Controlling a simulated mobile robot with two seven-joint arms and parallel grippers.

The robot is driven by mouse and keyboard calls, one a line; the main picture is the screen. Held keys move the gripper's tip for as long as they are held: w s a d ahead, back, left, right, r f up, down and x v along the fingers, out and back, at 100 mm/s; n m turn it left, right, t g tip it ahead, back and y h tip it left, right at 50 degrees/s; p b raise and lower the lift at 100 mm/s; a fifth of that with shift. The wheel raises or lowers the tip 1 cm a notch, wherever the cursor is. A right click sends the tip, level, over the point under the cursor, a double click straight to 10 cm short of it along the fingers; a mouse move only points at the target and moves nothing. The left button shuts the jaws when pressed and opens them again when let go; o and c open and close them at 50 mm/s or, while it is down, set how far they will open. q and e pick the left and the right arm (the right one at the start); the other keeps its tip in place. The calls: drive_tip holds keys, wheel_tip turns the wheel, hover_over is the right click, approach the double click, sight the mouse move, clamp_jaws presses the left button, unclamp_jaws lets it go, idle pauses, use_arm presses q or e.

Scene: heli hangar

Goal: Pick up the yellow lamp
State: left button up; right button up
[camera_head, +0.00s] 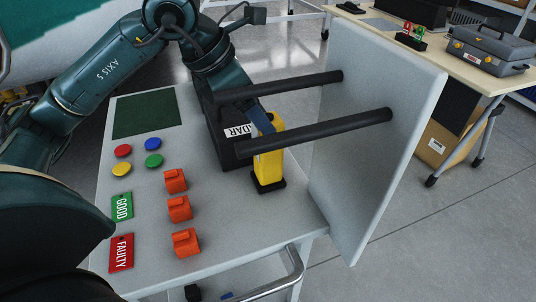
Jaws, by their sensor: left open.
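The yellow lamp (269,167) stands upright on a black base near the right edge of the grey table. A black bar crosses in front of its upper part. My left arm comes in from the left and reaches down behind the bars. My left gripper (263,124) is open at the top of the lamp, with a bluish finger showing against it. The bars and the arm hide much of the gripper, so contact with the lamp cannot be told. My right gripper is not in view.
A black box (228,149) with a partly hidden label stands beside the lamp. Two black bars (350,128) jut from an upright white panel (340,195). Orange blocks (180,209), coloured discs (153,144), a green GOOD tag (122,207) and a red FAULTY tag (121,252) lie left.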

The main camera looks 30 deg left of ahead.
use_arm(q)
drive_tip(key=x, duration=0.5)
drive_tip(key=shift+w+a+f, duration=0.1)
drive_tip(key=shift+w+a, duration=0.05)
drive_tip(key=shift+w, duration=0.2)
clamp_jaws()
idle(0.4)
